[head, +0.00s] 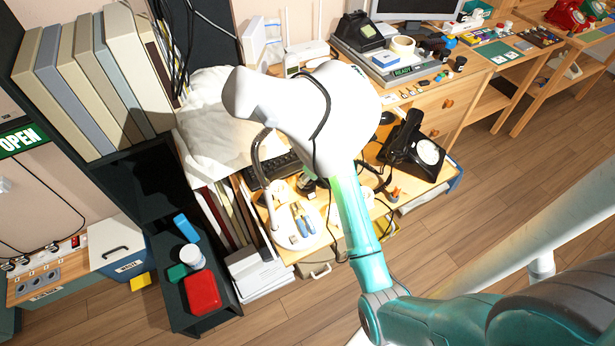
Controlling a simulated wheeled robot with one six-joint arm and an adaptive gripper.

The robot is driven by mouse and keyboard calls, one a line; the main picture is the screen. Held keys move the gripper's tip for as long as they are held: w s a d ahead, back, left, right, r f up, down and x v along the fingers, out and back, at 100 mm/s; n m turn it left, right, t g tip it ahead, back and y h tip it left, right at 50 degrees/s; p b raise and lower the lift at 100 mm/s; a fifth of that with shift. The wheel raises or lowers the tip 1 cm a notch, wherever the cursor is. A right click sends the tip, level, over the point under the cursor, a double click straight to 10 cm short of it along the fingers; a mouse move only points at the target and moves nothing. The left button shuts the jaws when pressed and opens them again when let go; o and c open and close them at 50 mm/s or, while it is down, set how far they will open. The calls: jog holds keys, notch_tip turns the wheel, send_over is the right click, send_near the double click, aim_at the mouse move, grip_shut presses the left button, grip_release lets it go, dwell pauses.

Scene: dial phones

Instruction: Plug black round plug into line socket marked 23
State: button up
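My arm rises from the lower right, and its pale end section covers the middle of the desk. My gripper is not visible; it may be hidden behind that section. A wooden panel at the lower left has several round grey sockets (40,276) in a row, with small marks too small to read. Dark plug-like pieces (29,261) and a red-lit part sit along its back edge, with thin cables above. I cannot tell whether one is the black round plug, or which socket is 23. A black dial phone (410,146) lies on the desk right of my arm.
A dark shelf unit with binders (88,80) stands at the left. A low dark tray holds a red box (202,293) and a white jar (192,256). A white-lidded box (118,243) sits beside the socket panel. Bare wooden floor (470,205) lies to the right.

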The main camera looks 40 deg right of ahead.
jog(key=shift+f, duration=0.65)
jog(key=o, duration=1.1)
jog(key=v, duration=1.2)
